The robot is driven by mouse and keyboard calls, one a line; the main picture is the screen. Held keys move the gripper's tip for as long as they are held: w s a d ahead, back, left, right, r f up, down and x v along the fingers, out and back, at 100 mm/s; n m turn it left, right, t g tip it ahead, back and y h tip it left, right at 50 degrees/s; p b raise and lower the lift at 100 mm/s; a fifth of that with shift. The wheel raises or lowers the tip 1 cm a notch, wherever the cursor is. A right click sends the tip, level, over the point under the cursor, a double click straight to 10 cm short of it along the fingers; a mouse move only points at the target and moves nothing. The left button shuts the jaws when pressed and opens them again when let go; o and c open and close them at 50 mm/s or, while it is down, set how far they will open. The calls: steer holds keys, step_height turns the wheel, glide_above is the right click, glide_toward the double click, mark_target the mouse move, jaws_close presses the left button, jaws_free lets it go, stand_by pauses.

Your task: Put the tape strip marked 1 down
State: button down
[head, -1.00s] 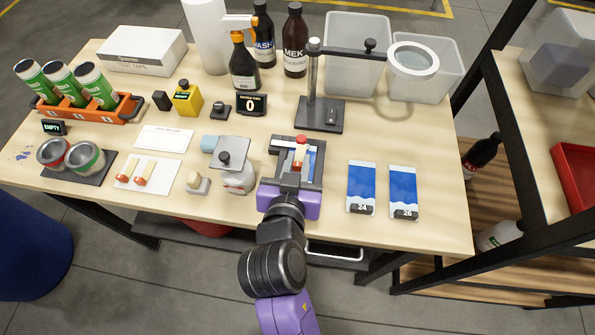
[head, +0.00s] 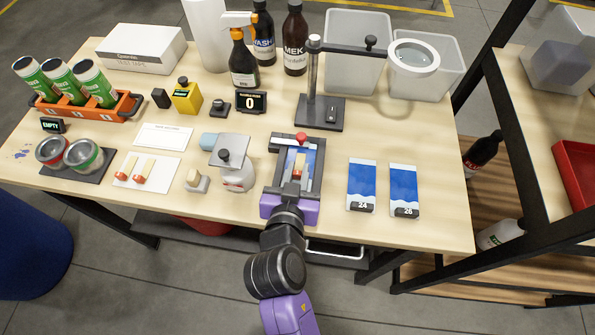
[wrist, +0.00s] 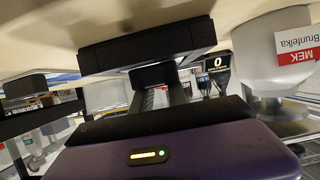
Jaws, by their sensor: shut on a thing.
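The tape strip (head: 299,164), a short cream piece, shows upright over a blue card (head: 310,162) inside a dark grey frame (head: 274,165). No mark 1 can be read on it. My gripper (head: 296,183) reaches in from the near side of the frame, its fingers close together and shut at the strip's near end. I cannot tell whether the strip touches the card. In the wrist view the dark fingers (wrist: 158,88) show ahead of the purple body, and the strip is not clear. A red knob-like piece (head: 301,137) shows at the frame's far side.
Blue cards marked 24 (head: 362,184) and apparently 26 (head: 404,188) lie right. A white card (head: 128,182) with cream, red-ended strips lies left. A magnifier stand (head: 308,113) stands behind.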

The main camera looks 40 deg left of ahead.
steer(key=shift+s+d+f, duration=0.15)
steer(key=shift+s+f, duration=0.05)
steer(key=shift+f, duration=0.6)
steer(key=c, duration=1.3)
jaws_free()
steer(key=shift+f, duration=0.15)
steer(key=shift+d+r+p, duration=0.1)
steer(key=shift+r+p, duration=0.55)
steer(key=shift+r, duration=0.2)
steer(key=v, duration=0.4)
steer(key=b+v, duration=0.1)
steer(key=v, duration=0.2)
steer(key=b+v, duration=0.1)
steer(key=v, duration=0.3)
steer(key=shift+s+r, duration=0.25)
steer(key=shift+r, duration=0.2)
steer(key=shift+d, duration=0.1)
